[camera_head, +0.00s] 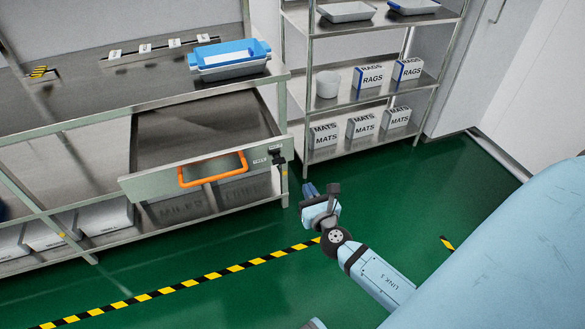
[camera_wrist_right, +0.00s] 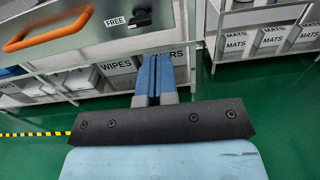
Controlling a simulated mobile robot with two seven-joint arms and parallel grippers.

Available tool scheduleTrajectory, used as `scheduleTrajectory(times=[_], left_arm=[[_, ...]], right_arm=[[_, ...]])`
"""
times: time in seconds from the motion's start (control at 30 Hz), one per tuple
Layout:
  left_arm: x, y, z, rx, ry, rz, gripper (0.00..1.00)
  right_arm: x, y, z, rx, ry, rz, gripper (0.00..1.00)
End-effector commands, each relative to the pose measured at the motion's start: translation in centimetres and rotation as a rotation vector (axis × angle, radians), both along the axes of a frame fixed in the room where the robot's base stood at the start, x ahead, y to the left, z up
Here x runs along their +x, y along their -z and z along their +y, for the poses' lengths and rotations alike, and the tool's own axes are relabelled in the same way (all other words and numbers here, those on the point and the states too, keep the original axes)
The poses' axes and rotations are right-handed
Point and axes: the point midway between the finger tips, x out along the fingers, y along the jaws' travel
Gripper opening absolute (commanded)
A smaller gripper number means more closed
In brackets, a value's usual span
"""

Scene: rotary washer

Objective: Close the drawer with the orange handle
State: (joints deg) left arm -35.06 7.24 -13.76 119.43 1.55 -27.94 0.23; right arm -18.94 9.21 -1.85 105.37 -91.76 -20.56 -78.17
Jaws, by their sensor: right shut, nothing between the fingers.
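The drawer (camera_head: 150,183) stands pulled out from under the steel workbench, its inside visible from above. Its orange handle (camera_head: 212,168) is on the front panel; it also shows at the upper left of the right wrist view (camera_wrist_right: 47,30). A black latch or knob (camera_head: 277,156) sits near the panel's right end, beside a small label reading FREE in the wrist view. My right gripper (camera_head: 309,190) is shut and empty, to the right of the drawer front and apart from the handle. Its blue fingers (camera_wrist_right: 154,78) are together in the wrist view. My left gripper is not in view.
The workbench (camera_head: 100,90) holds a blue tray (camera_head: 228,55). Labelled bins (camera_head: 180,206) stand on the shelf below. A steel rack (camera_head: 308,90) with RAGS and MATS boxes stands to the right. Green floor (camera_head: 240,290) with a striped line (camera_head: 190,283) is clear in front.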

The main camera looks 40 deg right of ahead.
Motion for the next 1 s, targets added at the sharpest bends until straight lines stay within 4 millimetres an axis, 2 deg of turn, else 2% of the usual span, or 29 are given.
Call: scheduleTrajectory(times=[0.23,0.5,0.7,0.83,1.0], left_arm=[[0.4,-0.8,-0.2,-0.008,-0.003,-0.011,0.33],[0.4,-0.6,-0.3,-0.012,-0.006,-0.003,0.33],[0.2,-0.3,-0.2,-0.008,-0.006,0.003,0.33],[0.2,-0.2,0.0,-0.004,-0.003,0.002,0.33],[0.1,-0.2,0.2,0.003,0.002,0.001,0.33]], right_arm=[[2.3,-0.2,-0.7,-0.027,0.001,-0.002,0.00],[7.9,-0.3,-2.3,-0.022,0.001,-0.002,0.00],[11.4,-0.1,-3.3,-0.022,0.001,-0.001,0.00],[12.8,-0.1,-3.7,-0.021,0.001,-0.001,0.00],[13.5,-0.1,-3.9,-0.021,0.000,0.001,0.00]])
